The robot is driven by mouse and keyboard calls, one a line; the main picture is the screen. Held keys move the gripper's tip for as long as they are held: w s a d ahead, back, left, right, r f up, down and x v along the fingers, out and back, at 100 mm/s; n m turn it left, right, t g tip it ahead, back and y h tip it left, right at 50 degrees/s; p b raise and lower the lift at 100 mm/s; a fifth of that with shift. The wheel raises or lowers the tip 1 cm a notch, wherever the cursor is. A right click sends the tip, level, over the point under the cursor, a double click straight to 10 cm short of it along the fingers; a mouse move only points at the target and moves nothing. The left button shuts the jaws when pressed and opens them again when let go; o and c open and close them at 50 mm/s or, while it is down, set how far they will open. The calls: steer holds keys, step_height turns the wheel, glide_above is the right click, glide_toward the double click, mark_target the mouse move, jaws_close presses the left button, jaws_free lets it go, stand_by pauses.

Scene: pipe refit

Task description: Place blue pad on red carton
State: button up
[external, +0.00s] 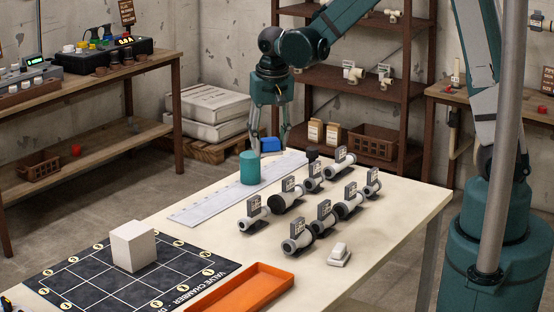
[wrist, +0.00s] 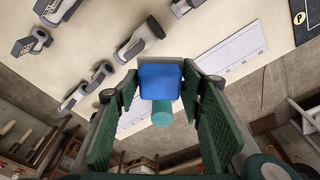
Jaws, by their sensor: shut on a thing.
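The blue pad (external: 269,145) is a small blue block, held between the fingers of my gripper (external: 270,151) above the far part of the table. In the wrist view the blue pad (wrist: 160,81) sits between the two green fingers, and my gripper is shut on it. A teal cylinder (external: 250,168) stands on the table just left of and below the gripper; in the wrist view it shows partly behind the pad (wrist: 162,114). I cannot make out a red carton in either view; an orange-red open tray (external: 276,270) lies at the table's front.
A white ruled strip (external: 200,206) lies under the cylinder. Several grey-and-white pipe fittings (external: 296,243) with tags stand right of it. A white cube (external: 133,246) stands on a black grid mat (external: 62,270). A small white block (external: 340,255) lies near the right edge. Shelves stand behind.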

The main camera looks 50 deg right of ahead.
steer(key=w+a+r+n+p, duration=0.15)
steer(key=w+a, duration=0.25)
steer(key=a, duration=0.7)
steer(key=w+a+r+n+p, duration=0.1)
steer(key=w+a+n, duration=0.25)
steer(key=a, duration=0.75)
steer(key=n+y+p, duration=0.1)
steer(key=n+p, duration=0.2)
glide_above(130, 229)
steer(key=shift+s+r, duration=0.1)
steer(key=shift+s, duration=0.1)
steer(key=shift+f, duration=3.1)
steer(key=shift+f, duration=0.15)
steer(key=shift+f, duration=1.75)
steer(key=shift+f, duration=0.15)
steer(key=o, duration=0.9)
